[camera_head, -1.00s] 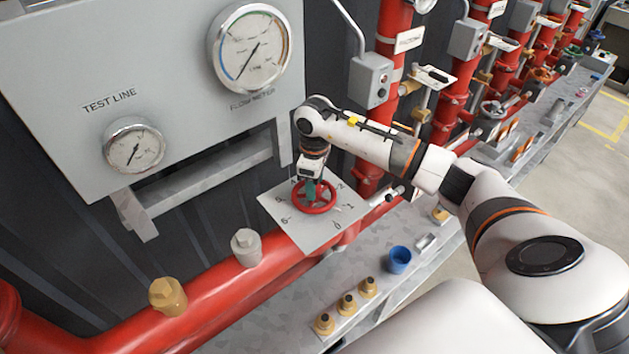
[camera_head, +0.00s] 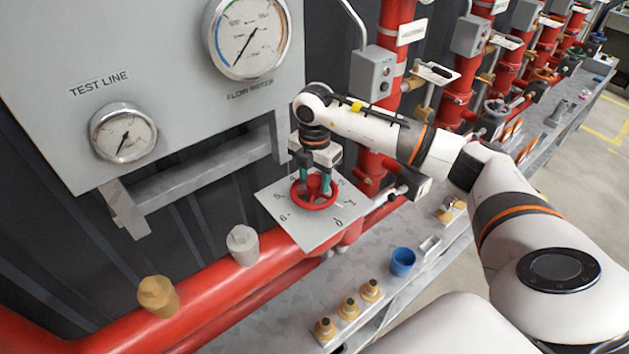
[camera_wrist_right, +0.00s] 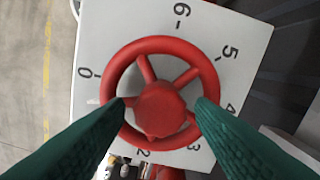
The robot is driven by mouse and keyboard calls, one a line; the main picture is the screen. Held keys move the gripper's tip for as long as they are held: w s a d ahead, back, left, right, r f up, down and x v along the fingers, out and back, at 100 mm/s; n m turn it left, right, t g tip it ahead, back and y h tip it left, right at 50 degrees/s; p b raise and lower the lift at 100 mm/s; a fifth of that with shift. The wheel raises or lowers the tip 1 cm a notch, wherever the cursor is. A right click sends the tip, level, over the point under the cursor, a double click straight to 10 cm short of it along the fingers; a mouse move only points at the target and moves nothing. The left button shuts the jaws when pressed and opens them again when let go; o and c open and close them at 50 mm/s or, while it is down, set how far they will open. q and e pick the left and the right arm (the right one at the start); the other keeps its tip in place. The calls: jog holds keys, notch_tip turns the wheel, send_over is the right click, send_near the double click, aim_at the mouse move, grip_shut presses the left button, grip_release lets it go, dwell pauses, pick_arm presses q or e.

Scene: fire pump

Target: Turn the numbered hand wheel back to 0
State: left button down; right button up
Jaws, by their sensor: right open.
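The red hand wheel (camera_head: 325,202) sits on a light square plate (camera_head: 295,225) marked with numbers around it. In the right wrist view the red wheel (camera_wrist_right: 143,46) has a hub and several spokes, and the digits 0, 2, 3, 4, 5 and 6 show around it on the plate (camera_wrist_right: 110,25). My right gripper (camera_head: 314,188) is above the wheel, pointing down. In the right wrist view its two green fingers (camera_wrist_right: 160,102) are apart, on either side of the hub, over the wheel. I cannot tell whether they touch it. My left gripper is out of view.
A panel with a flow meter gauge (camera_head: 249,38) and a test line gauge (camera_head: 123,133) stands behind on the left. Red pipes (camera_head: 200,292) run below. A blue cup (camera_head: 402,262) and several brass fittings (camera_head: 348,307) stand on the bench.

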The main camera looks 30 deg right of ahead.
jog(key=shift+n, duration=1.2)
jog(key=n+b, duration=0.2)
jog(key=n, duration=0.1)
jog(key=shift+f+n, duration=0.15)
jog(key=shift+n, duration=0.25)
jog(key=n+b, duration=0.1)
jog(key=n, duration=0.1)
jog(key=shift+n, duration=0.9)
